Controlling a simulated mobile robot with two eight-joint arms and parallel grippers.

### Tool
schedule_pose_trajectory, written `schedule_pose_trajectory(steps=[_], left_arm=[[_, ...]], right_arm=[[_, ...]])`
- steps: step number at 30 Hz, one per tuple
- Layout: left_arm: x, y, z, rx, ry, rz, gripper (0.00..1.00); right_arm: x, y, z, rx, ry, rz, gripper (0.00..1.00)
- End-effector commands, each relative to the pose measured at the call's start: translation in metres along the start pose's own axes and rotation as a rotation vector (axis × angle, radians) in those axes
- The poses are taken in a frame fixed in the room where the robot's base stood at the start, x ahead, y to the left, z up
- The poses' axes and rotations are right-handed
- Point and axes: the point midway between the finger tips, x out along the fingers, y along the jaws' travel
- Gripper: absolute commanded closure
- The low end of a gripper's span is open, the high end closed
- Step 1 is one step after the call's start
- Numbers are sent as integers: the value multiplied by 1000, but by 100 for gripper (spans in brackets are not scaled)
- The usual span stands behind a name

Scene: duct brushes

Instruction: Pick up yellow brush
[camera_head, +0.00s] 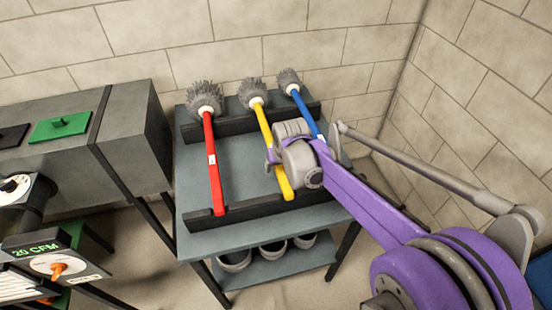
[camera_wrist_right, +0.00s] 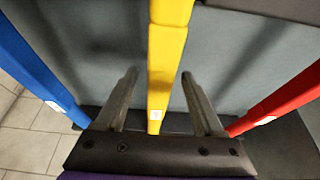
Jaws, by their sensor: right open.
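The yellow brush (camera_head: 264,128) lies on the rack table between the red and blue brushes, its grey bristle head at the back. My right gripper (camera_head: 272,158) is over its handle and hides the middle of it in the head view. In the right wrist view, the yellow handle (camera_wrist_right: 165,62) runs between the two fingers of my open right gripper (camera_wrist_right: 163,85). The fingers stand apart on either side of the handle, with visible space at both sides. I cannot tell the exact height of the fingers. My left gripper is not in view.
The red brush (camera_head: 211,160) lies left and the blue brush (camera_head: 305,112) right, close to my right arm. Black rails on the table (camera_head: 185,160) hold the brushes. Grey ductwork (camera_head: 135,130) stands at left; brick walls are behind and right. Several pots sit on the lower shelf (camera_head: 270,272).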

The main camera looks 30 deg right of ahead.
Motion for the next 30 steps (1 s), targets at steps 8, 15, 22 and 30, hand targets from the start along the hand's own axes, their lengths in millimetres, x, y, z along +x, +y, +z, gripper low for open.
schedule_pose_trajectory(steps=[8,15,22,30], left_arm=[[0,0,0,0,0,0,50],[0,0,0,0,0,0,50],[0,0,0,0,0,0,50],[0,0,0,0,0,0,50]], right_arm=[[0,0,0,0,0,0,37],[0,0,0,0,0,0,80],[0,0,0,0,0,0,100],[0,0,0,0,0,0,100]])
